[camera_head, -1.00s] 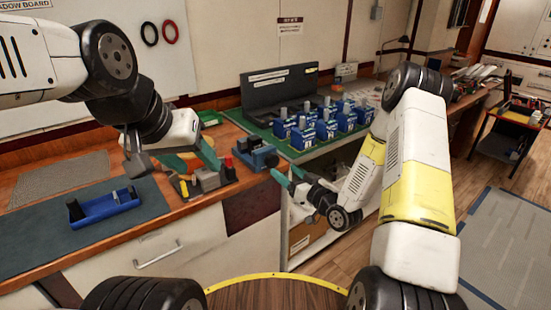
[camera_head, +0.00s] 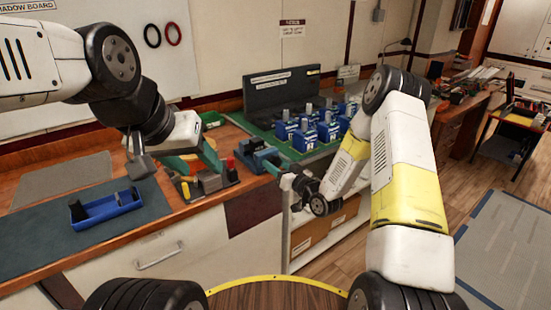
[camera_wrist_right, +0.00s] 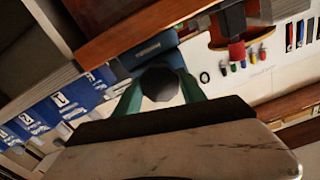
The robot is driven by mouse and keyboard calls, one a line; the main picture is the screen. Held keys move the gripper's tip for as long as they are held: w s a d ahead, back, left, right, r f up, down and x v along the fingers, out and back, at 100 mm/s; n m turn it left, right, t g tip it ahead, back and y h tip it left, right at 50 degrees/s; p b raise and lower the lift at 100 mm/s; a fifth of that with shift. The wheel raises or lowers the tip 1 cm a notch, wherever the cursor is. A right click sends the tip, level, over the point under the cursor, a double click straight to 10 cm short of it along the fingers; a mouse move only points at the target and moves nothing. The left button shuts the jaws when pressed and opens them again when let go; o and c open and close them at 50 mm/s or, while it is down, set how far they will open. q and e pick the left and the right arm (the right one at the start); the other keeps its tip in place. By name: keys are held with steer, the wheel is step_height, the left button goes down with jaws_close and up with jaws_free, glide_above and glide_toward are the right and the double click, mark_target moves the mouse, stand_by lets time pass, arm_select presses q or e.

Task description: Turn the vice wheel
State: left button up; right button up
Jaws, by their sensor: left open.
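The blue vice (camera_head: 258,157) stands at the bench's front edge; its body also shows in the right wrist view (camera_wrist_right: 148,50). Its dark, faceted wheel (camera_wrist_right: 161,84) faces my right wrist camera. My right gripper (camera_wrist_right: 160,88) has its green fingers on either side of the wheel; I cannot tell whether they press on it. In the head view my right gripper (camera_head: 280,168) is at the vice's front right. My left gripper (camera_head: 192,160) is open, left of the vice, over the bench near a small holder with coloured handles (camera_head: 212,180).
A blue tray (camera_head: 107,208) lies on the dark mat at the left. Several blue breakers (camera_head: 303,137) stand on a green mat right of the vice, before a dark open case (camera_head: 280,92). An open shelf (camera_head: 325,232) lies below my right arm.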

steer(key=c, duration=0.8)
steer(key=shift+o, duration=0.2)
steer(key=shift+m, duration=0.3)
steer(key=m, duration=1.2)
steer(key=shift+m, duration=0.3)
steer(key=m, duration=0.7)
steer(key=shift+d, duration=0.1)
steer(key=m, duration=0.6)
steer(key=shift+m, duration=0.4)
